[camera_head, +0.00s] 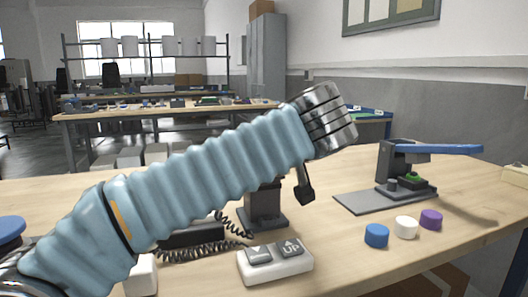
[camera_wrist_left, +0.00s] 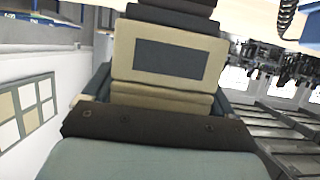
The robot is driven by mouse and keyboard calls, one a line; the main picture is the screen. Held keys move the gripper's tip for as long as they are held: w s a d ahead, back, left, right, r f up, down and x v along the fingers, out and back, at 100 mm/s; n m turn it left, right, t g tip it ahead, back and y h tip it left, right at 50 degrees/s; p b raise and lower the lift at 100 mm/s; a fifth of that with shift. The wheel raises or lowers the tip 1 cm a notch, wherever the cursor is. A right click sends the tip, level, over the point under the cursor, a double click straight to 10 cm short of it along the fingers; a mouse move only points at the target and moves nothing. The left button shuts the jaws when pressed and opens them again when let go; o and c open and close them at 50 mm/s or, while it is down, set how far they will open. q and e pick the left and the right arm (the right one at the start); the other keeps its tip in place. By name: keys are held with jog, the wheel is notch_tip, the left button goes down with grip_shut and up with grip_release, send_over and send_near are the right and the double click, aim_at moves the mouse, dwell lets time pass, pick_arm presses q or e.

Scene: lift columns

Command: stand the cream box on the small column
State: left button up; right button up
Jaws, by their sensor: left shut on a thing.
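The cream box (camera_wrist_left: 125,50) with a dark grey panel on its face shows in the left wrist view, where the scene appears upside down. My left gripper (camera_wrist_left: 163,92) is shut on it, with finger parts on both sides. The box's far end borders a dark stepped column (camera_wrist_left: 172,18); I cannot tell whether they touch. In the head view, the dark lower part of a column (camera_head: 264,208) stands on the table behind my left arm. My right gripper is not in view.
A white control box (camera_head: 276,264) with down and UP buttons and a coiled cord (camera_head: 205,250) lies in front of the column. A press with a blue handle (camera_head: 435,149) stands at the right. Blue (camera_head: 376,236), white (camera_head: 405,227) and purple (camera_head: 431,219) caps lie before it.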

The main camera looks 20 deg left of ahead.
pick_arm(q)
jog(key=shift+f, duration=0.15)
jog(key=o, duration=1.1)
jog(key=shift+r, duration=0.35)
jog(key=v, duration=1.2)
jog(key=shift+f, duration=0.2)
